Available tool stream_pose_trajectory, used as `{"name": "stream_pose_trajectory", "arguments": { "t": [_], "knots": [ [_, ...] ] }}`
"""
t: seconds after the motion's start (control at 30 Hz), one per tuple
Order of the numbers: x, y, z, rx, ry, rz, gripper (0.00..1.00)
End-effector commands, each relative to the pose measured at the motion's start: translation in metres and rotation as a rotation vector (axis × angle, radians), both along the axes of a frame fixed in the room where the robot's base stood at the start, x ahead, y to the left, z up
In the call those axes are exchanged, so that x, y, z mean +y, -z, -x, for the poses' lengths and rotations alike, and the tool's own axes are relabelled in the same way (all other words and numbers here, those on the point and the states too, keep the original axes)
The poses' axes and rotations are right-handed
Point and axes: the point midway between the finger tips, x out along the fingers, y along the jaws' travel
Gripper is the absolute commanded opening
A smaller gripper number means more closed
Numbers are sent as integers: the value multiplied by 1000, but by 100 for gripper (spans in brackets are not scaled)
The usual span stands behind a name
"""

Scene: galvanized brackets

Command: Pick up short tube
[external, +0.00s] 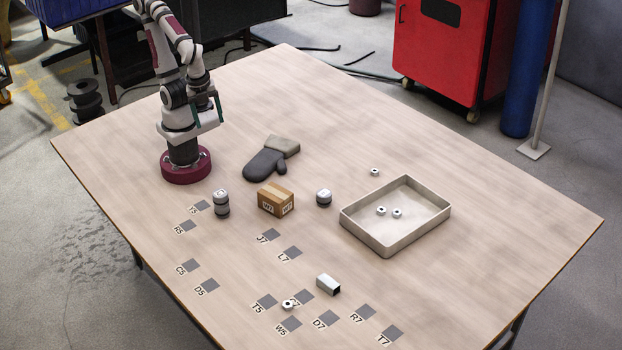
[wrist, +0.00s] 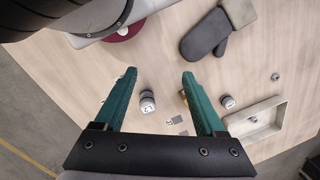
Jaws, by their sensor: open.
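The short tube (external: 328,284), a shiny square metal tube with a dark open end, lies on its side near the front middle of the table in the external view. It rests beside the marked squares, close to the G7 square. I cannot make it out in the wrist view. My gripper (external: 208,110) is raised near my base at the back left, far from the tube. In the wrist view my gripper (wrist: 158,73) shows two green fingers spread wide with nothing held between them.
A shallow tray (external: 423,227) holds two nuts at right. A loose nut (external: 288,304) lies left of the tube.

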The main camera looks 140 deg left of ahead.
Motion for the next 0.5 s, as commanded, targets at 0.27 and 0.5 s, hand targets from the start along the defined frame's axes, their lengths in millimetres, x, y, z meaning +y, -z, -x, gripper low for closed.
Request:
{"name": "stream_pose_trajectory", "arguments": {
  "t": [0.27, 0.5],
  "knots": [
    [-2, 2, -7, -19, -46, 7, 72],
    [-41, 52, -181, -430, -1178, 333, 72]
  ]
}}
